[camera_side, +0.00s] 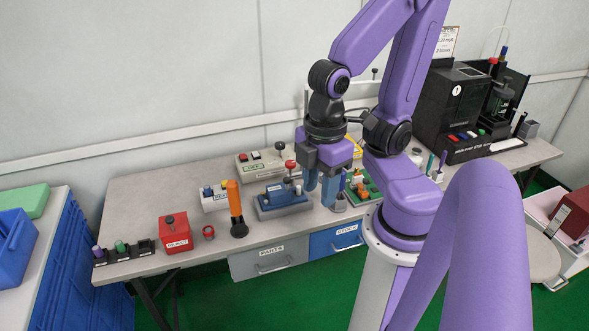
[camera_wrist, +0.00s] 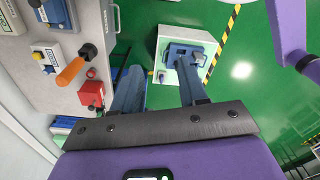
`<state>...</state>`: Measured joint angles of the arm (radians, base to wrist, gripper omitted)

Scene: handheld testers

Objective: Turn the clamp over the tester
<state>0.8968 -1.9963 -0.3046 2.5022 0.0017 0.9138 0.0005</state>
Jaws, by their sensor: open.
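My gripper (camera_side: 323,190) is open and empty, its blue fingers pointing down above the bench near its front edge. In the wrist view my gripper (camera_wrist: 158,68) shows two spread fingers. I cannot tell which part is the clamp.
An orange upright handle (camera_side: 235,198), a red box (camera_side: 175,233) and a small red knob (camera_side: 208,232) stand left of the fixture. A green tray (camera_side: 372,192) is to the right. A black machine (camera_side: 452,100) stands at the back right. Drawers (camera_side: 270,260) are under the front edge.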

